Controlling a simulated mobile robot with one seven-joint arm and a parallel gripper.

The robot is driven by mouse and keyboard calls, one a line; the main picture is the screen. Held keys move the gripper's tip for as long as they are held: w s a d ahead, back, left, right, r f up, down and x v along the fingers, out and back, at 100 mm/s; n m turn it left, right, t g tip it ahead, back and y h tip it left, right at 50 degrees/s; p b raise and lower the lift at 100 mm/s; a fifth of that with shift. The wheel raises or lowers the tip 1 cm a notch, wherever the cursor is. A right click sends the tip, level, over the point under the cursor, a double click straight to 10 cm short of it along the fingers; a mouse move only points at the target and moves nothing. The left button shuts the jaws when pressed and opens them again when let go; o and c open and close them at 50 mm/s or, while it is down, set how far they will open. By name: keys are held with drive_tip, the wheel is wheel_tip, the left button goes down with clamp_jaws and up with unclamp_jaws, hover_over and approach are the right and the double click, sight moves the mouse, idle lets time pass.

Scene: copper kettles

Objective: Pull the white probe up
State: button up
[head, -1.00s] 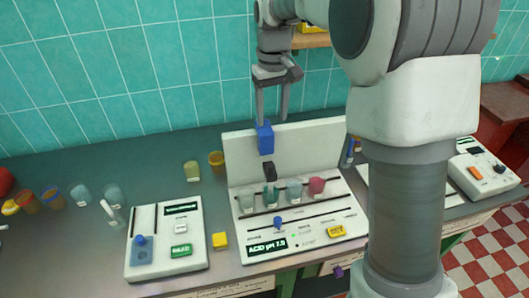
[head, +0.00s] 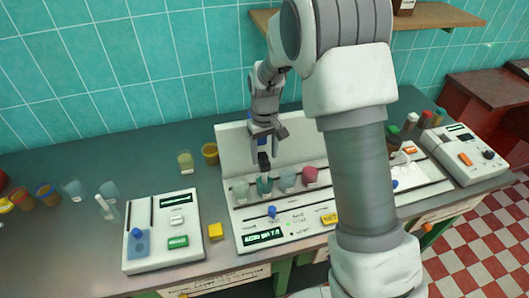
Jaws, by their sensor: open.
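My gripper (head: 264,150) points down at the white back panel (head: 235,150) of the middle bench device. Its fingers are open around or just in front of a small blue block, mostly hidden by them; I cannot tell whether they touch. Just below is a dark probe head (head: 264,162), above a greenish cup (head: 264,185) in the device's row. A slim white stick-like piece (head: 104,207) leans near the clear cups at the left. I cannot tell from the picture which piece is the white probe.
More cups stand in the device's row, including a pink one (head: 310,175). A blue knob (head: 272,211) and yellow button (head: 329,219) are on its front. A white device (head: 163,230) stands left, another (head: 465,155) far right. A wooden shelf (head: 430,17) hangs above right.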

drive_tip(key=shift+f, duration=0.15)
drive_tip(key=shift+c, duration=0.3)
clamp_jaws()
idle(1.1)
